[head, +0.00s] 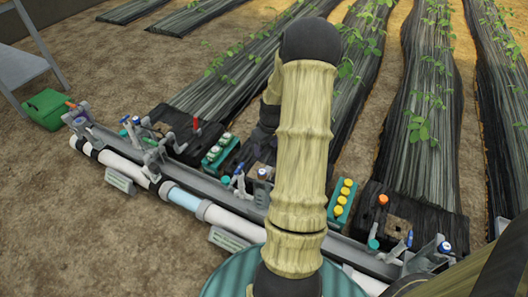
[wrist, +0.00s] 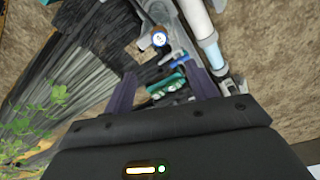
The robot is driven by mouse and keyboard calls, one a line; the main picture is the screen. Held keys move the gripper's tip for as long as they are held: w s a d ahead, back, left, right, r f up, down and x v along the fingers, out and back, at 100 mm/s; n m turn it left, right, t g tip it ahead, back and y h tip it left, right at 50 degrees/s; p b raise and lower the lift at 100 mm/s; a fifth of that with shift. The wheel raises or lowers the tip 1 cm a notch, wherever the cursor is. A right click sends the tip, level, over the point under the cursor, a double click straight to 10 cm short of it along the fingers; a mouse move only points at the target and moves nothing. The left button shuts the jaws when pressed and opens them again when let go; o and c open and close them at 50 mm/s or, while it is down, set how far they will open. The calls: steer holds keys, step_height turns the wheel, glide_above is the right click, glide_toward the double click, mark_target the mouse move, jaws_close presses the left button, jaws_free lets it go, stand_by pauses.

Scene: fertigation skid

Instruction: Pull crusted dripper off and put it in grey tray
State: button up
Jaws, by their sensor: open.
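My gripper (wrist: 164,82) shows in the wrist view with its two dark fingers wide apart and nothing held between them. Beyond the fingers is a teal rack with pale round caps (wrist: 165,88), partly hidden by the gripper body. In the head view my arm hides the gripper and the middle of the pipe line. An orange-topped dripper (head: 383,199) stands on the dark bed end at right. I cannot tell which dripper is crusted. I cannot make out a grey tray for certain in either view.
A grey rail with white pipe (head: 180,196) runs across the head view, with blue-topped valves and brackets along it. A teal rack with pale caps (head: 220,152) and one with yellow caps (head: 343,200) stand behind it. A green box (head: 46,108) sits at left. Bare soil lies in front.

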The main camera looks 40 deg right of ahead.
mark_target(262, 171)
steer(key=shift+d, duration=0.1)
steer(key=shift+f, duration=0.15)
steer(key=f+b, duration=0.2)
steer(key=f, duration=0.3)
steer(key=w+f+b, duration=0.1)
steer(key=f+b, duration=0.1)
steer(key=f, duration=0.4)
steer(key=w+f+b, duration=0.1)
steer(key=f+b, duration=0.2)
steer(key=f, duration=0.3)
steer(key=shift+w, duration=0.25)
steer(key=shift+c, duration=0.4)
steer(key=c, duration=1.1)
steer(key=shift+r, duration=0.15)
steer(key=shift+r+p, duration=1.4)
steer(key=shift+r, duration=0.05)
